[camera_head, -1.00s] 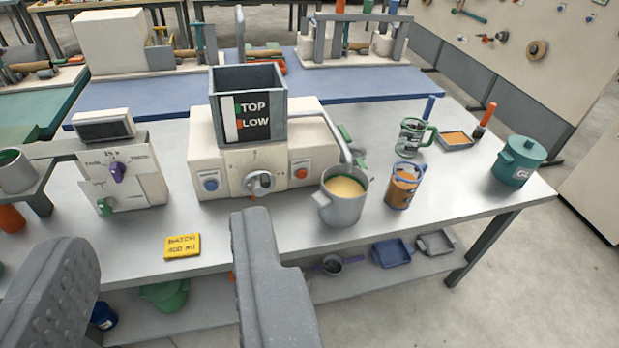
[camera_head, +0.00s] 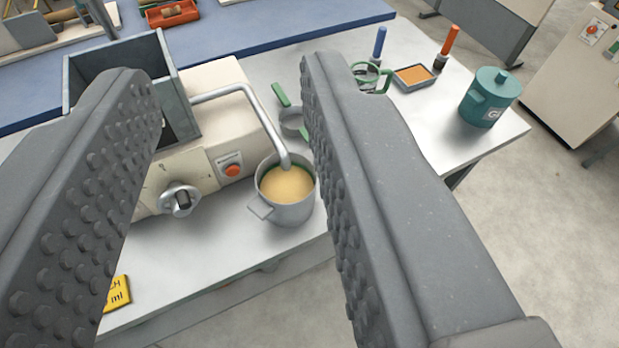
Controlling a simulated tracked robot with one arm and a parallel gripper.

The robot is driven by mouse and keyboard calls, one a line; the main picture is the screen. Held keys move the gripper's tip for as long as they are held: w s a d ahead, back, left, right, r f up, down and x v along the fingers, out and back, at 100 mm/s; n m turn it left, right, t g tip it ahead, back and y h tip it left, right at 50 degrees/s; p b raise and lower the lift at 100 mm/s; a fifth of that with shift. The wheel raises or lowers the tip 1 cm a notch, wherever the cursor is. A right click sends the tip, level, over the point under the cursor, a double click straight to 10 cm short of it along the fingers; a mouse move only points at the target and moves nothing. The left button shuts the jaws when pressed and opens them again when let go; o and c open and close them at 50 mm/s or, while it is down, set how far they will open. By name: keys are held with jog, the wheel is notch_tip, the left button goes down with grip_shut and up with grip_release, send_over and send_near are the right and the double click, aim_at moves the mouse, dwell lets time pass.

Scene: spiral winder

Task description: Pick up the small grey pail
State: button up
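The small grey pail (camera_head: 291,214) stands upright on the light grey bench, below the end of the machine's curved metal spout. It holds pale yellow contents and has a handle on its lower left side. My gripper (camera_head: 228,72) is open and empty, its two studded grey fingers spread wide. In the picture the pail shows between the fingers, closer to the right one, and nothing touches it. The right finger hides part of the bench to the pail's right.
The cream machine (camera_head: 215,85) with a grey hopper (camera_head: 115,60) stands left of the pail. A green-handled glass (camera_head: 372,76) is partly hidden behind the right finger. A teal lidded pot (camera_head: 490,97) and a tray (camera_head: 415,76) stand farther right. A yellow card (camera_head: 118,294) lies at lower left.

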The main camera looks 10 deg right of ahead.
jog(key=shift+s+a, duration=0.2)
jog(key=shift+a, duration=0.15)
jog(key=shift+o, duration=0.4)
jog(key=w+d+f+n+t+b, duration=0.1)
jog(key=w+d+f+n+b, duration=0.2)
jog(key=w+f+n, duration=0.65)
jog(key=w+d+f+n+t+b, duration=0.25)
jog(key=w+f, duration=0.45)
jog(key=f, duration=0.7)
jog(key=n+g+y, duration=0.3)
jog(key=n+y, duration=0.5)
jog(key=n, duration=0.3)
send_near(253, 201)
jog(key=shift+w+a+f+p, duration=0.3)
jog(key=shift+w+a+p, duration=0.1)
jog(key=shift+w+p, duration=0.35)
jog(key=shift+f+b+x, duration=0.2)
jog(key=shift+b+x, duration=0.9)
jog(key=shift+x, duration=2.85)
grip_shut()
